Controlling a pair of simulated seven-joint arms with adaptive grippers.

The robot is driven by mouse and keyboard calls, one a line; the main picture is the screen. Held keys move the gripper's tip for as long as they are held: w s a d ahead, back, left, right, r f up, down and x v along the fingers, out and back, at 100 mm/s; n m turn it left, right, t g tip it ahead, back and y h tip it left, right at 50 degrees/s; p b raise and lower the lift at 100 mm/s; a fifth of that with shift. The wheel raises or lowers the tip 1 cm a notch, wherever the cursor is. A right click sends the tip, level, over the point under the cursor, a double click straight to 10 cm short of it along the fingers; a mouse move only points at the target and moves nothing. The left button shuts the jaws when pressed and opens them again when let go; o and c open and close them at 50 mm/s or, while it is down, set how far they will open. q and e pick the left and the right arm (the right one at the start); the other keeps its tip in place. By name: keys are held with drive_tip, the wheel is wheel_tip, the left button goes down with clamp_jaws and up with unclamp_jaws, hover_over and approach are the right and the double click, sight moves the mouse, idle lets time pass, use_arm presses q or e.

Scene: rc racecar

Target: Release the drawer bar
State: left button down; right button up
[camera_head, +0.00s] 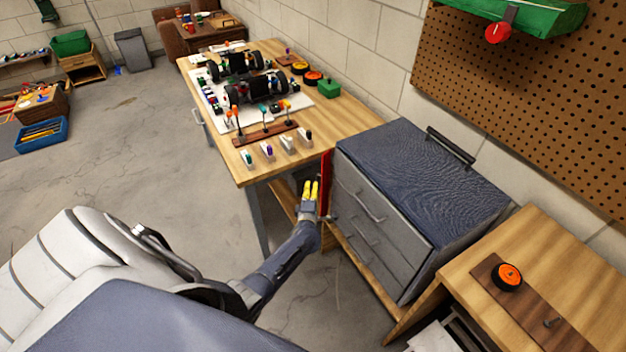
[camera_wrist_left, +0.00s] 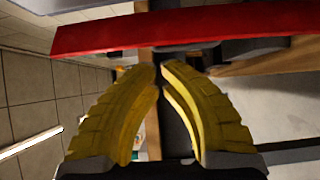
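The red drawer bar (camera_head: 326,184) stands upright along the left front edge of the grey drawer cabinet (camera_head: 372,228). In the left wrist view the red bar (camera_wrist_left: 200,28) runs across the top, beyond my fingertips. My left gripper (camera_head: 311,190) has yellow fingers and is just left of the bar in the head view. In the left wrist view the left gripper (camera_wrist_left: 160,70) has its tips almost together, with nothing visible between them. The bar is not between the fingers; whether they touch it cannot be told. My right gripper is not in view.
A wooden workbench (camera_head: 262,168) with a car chassis (camera_head: 257,88) and small parts stands behind and left. A wooden table (camera_head: 545,262) with an orange-black wheel (camera_head: 507,276) stands at right. A pegboard (camera_head: 525,85) covers the wall. Floor at left is open.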

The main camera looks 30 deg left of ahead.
use_arm(q)
drive_tip(key=shift+x, duration=2.2)
